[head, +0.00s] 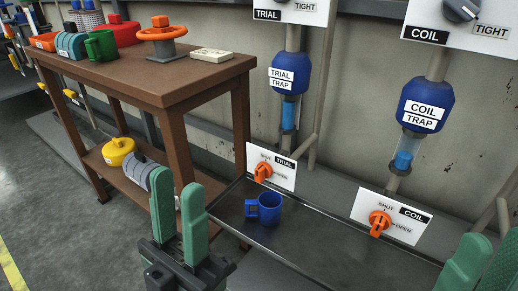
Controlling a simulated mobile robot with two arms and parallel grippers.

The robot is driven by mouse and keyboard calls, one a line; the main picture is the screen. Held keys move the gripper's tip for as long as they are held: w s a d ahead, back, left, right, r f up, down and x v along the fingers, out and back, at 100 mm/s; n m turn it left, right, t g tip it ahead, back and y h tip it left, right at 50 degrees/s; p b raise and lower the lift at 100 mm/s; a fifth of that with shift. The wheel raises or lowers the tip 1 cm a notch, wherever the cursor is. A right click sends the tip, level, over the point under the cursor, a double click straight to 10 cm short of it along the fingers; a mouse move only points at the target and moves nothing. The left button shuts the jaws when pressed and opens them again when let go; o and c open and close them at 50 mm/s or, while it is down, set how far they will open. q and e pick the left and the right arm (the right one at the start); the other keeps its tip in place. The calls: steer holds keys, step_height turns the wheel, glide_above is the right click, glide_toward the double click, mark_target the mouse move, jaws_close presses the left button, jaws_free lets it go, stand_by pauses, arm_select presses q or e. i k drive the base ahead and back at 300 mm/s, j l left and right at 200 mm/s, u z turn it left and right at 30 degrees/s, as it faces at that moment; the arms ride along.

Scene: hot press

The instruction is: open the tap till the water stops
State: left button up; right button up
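The trial tap (263,172) is an orange handle on a white plate marked TRIAL, under the blue trial trap (282,74). The coil tap (380,222) is an orange handle on a plate marked SHUT, OPEN and COIL, under the blue coil trap (421,105). Its handle points downward. Blue shows in the clear tube (404,158) below the coil trap and in the trial tube (288,115). My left gripper (178,184) has green fingers apart and empty, left of the taps. My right gripper (494,240) is cut off at the lower right, fingers apart.
A dark tray (300,250) runs below the taps, with a blue mug (264,208) in it. A brown bench (165,80) at left bears an orange wheel (161,33), a green mug (100,46) and a pale block (212,55). Dials are at top right.

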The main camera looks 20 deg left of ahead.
mark_target(263, 171)
steer(key=j+z, duration=0.1)
steer(key=j, duration=0.4)
steer(key=k+j+z, duration=0.15)
steer(key=j, duration=0.3)
steer(key=j+z, duration=0.1)
steer(key=j, duration=0.4)
steer(key=k+j+z, duration=0.15)
steer(key=j, duration=0.3)
steer(key=j+z, duration=0.1)
steer(key=j, duration=0.35)
steer(key=k+j+z, duration=0.15)
steer(key=j, duration=0.3)
